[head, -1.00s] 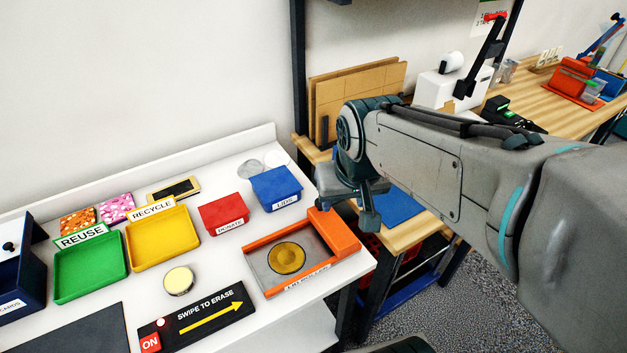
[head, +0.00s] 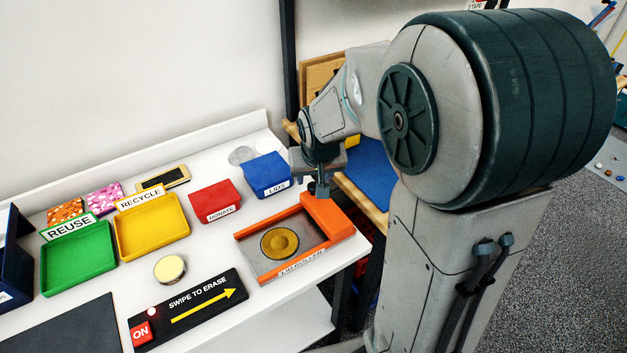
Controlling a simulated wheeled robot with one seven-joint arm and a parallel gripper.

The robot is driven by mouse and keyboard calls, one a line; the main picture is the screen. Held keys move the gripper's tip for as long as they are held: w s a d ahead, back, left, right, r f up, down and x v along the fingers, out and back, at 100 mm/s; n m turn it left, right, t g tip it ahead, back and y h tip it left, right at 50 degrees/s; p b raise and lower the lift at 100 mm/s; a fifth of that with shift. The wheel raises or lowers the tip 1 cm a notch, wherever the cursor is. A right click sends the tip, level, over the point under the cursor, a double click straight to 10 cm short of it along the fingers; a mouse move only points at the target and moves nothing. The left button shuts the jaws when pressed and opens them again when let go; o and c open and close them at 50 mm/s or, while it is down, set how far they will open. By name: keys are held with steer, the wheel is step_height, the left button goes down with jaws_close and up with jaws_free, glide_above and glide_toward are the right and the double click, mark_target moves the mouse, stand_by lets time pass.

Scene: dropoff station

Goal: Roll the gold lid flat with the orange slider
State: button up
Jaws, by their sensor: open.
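The gold lid (head: 279,243) lies on the grey bed of the lid roller (head: 250,264), inside its orange frame. The orange slider (head: 328,218) is a block at the right end of that frame, apart from the lid. My gripper (head: 322,190) hangs pointing down just above the far end of the slider. It is open and holds nothing that I can see. Its fingertips are small in the picture, and I cannot tell whether they touch the slider.
The blue LIDS bin (head: 264,174) stands close left of my gripper. A red DONATE box (head: 213,203), a yellow RECYCLE tray (head: 153,228) and a green REUSE tray (head: 78,260) are further left. A round tin (head: 170,268) and a SWIPE TO ERASE panel (head: 188,308) lie in front.

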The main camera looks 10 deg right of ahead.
mark_target(313, 185)
steer(key=shift+x, duration=2.2)
jaws_close()
